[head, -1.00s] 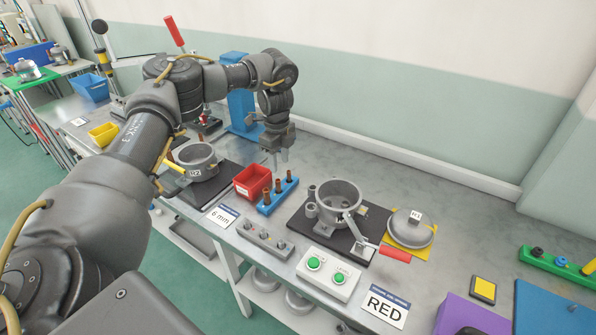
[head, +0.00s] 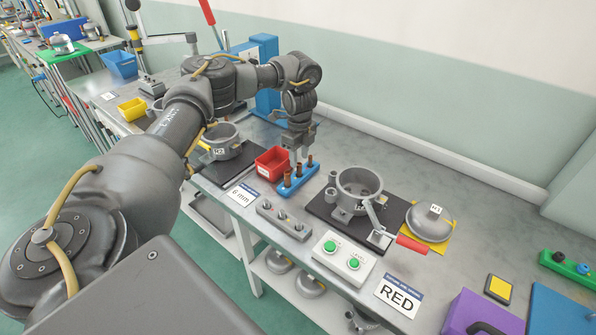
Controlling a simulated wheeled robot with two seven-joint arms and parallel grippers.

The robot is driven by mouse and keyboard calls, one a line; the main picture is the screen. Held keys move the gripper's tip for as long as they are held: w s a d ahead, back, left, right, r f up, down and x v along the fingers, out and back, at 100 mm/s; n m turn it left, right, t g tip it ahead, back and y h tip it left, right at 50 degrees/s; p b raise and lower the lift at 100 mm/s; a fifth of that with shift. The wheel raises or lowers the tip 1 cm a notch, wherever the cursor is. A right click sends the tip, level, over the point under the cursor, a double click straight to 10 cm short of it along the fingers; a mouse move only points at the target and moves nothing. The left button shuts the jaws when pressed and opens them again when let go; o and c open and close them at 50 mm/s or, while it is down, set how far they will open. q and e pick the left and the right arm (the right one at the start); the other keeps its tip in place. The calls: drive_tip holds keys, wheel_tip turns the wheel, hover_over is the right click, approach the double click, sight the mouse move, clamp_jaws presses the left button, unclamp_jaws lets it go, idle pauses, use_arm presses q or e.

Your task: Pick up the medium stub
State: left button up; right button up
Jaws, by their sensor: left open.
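A blue stub rack (head: 288,190) on the bench holds three upright copper-brown stubs: a near one (head: 287,179), a middle one (head: 298,170) and a far one (head: 310,161). They look slightly different in height, but I cannot tell for sure which is the medium stub. My left gripper (head: 299,155) points down just above the rack, over the middle stub, with its fingers open. At this size I cannot tell whether the fingertips are beside the stub's top or still above it. My right gripper is not in view.
A red bin (head: 273,162) stands close left of the rack. A grey pump housing (head: 359,190) on a black mat stands to the right. A switch box (head: 285,220) and green-button box (head: 344,256) are in front. Bare bench lies behind the rack.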

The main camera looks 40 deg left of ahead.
sight(299, 164)
use_arm(q)
drive_tip(key=f, duration=0.2)
drive_tip(key=f+p, duration=0.1)
drive_tip(key=f, duration=0.1)
drive_tip(key=shift+w+f, duration=0.2)
drive_tip(key=shift+f, duration=0.1)
drive_tip(key=shift+s, duration=0.15)
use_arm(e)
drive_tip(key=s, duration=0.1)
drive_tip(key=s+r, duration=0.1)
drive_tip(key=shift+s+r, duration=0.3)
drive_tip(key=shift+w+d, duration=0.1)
use_arm(q)
drive_tip(key=c, duration=0.7)
clamp_jaws()
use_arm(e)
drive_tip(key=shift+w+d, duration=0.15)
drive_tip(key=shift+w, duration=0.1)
